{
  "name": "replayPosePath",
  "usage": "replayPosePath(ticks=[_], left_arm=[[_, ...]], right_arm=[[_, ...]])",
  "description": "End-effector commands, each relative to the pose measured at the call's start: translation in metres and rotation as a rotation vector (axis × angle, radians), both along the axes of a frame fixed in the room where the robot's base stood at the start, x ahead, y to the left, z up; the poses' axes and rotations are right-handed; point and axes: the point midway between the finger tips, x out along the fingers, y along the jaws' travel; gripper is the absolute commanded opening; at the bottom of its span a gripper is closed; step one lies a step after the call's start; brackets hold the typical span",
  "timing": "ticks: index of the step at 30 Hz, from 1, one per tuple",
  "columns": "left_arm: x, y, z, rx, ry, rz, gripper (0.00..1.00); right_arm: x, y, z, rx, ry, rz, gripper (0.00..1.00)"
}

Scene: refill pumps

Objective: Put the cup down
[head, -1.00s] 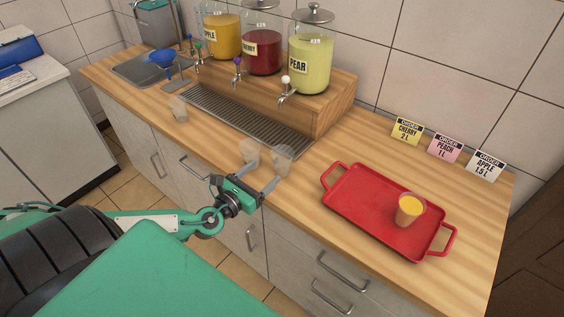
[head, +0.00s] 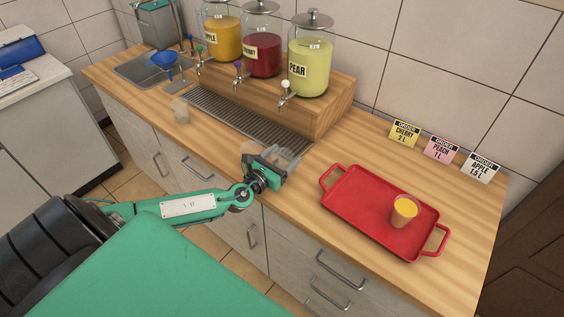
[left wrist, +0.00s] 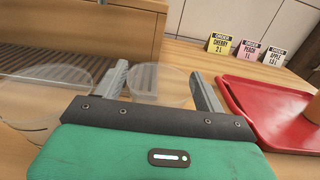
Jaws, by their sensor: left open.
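My left gripper (head: 284,155) is open at the front edge of the counter, beside the drip grate. A clear empty cup (head: 281,161) stands on the counter between its fingers, and in the left wrist view this cup (left wrist: 160,88) shows between the two jaws. A second clear cup (left wrist: 45,85) is just left of the jaws, partly hidden by the gripper in the head view (head: 249,147). A third clear cup (head: 180,110) stands farther left near the sink. A cup of orange-yellow drink (head: 404,212) stands on the red tray (head: 365,190). My right gripper is out of view.
Three dispensers, apple (head: 222,38), cherry (head: 262,45) and pear (head: 310,65), stand on a wooden stand behind the grate (head: 245,120). A blue funnel (head: 163,60) is by the sink. Order cards (head: 442,150) stand behind the tray. The counter right of the gripper is clear up to the tray.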

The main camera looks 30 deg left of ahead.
Motion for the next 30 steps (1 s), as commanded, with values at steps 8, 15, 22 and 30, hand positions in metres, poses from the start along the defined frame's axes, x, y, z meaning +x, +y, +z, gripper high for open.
replayPosePath(ticks=[8,15,22,30], left_arm=[[0.0162,-0.0014,-0.0006,0.0,0.001,0.001,0.71],[0.0158,-0.0013,-0.0009,0.0,0.001,0.0,0.57],[0.0157,-0.0013,-0.0009,0.0,0.002,0.0,0.41],[0.0156,-0.0013,0.0009,0.0,0.001,0.0,0.37]], right_arm=[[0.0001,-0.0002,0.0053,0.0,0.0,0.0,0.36],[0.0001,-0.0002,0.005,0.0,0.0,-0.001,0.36],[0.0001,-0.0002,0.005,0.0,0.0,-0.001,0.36],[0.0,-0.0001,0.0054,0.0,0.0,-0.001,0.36]])
